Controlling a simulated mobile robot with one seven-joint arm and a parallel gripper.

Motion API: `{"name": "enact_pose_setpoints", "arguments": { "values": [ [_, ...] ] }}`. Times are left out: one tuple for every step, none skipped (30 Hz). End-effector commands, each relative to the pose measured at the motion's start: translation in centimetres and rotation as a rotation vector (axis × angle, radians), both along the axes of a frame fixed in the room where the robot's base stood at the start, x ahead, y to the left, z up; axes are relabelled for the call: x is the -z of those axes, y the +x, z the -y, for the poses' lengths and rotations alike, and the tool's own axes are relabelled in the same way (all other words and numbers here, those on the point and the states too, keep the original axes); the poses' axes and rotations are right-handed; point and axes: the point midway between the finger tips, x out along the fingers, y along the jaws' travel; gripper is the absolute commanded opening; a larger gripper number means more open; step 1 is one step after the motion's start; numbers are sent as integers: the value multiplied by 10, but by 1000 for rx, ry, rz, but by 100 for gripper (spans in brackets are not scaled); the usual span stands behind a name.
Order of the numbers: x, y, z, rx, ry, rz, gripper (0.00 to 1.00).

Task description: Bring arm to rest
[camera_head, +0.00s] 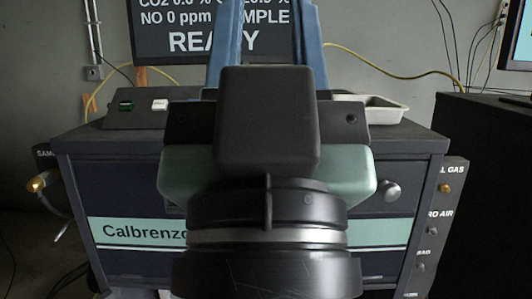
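My arm's end fills the middle of the head view, a dark ringed joint below a black block and pale green housing. My gripper (268,30) is at the top, with two blue fingers pointing up and away, apart from each other. The screen behind shows through the gap, and I see nothing held. I cannot tell the height of the gripper above the bench top.
A screen (176,38) reading "READY" stands behind the gripper. A box with green and white buttons (140,112) is at left, and a shallow metal tray (385,106) is at right. A side panel with gas fittings (440,225) and a black cabinet (490,150) are farther right. Yellow cables run behind.

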Motion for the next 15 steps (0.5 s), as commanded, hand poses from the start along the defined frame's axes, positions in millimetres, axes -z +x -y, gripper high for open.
{"name": "enact_pose_setpoints", "arguments": {
  "values": [
    [-33,0,0,-1,-1,0,36],
    [-43,0,0,-1,-1,0,36],
    [-55,0,0,-1,-1,-1,36],
    [-64,0,0,-1,-1,-1,36],
    [-74,0,-1,-1,-1,-1,36],
    [-86,1,-1,-1,0,-1,36],
    [-95,1,-1,-2,-1,-1,36],
    [-104,1,-1,-2,-1,-1,36],
    [-117,1,-1,-2,-1,-1,36],
    [-126,1,-1,-2,-1,-1,36],
    [-135,1,-1,-2,-1,-1,36],
    [-148,1,-1,-2,-1,-1,36],
    [-157,1,-1,-2,-1,-1,36],
    [-166,1,-1,-2,-1,-1,36],
    [-178,1,-1,-2,-1,-1,36]
  ]
}}
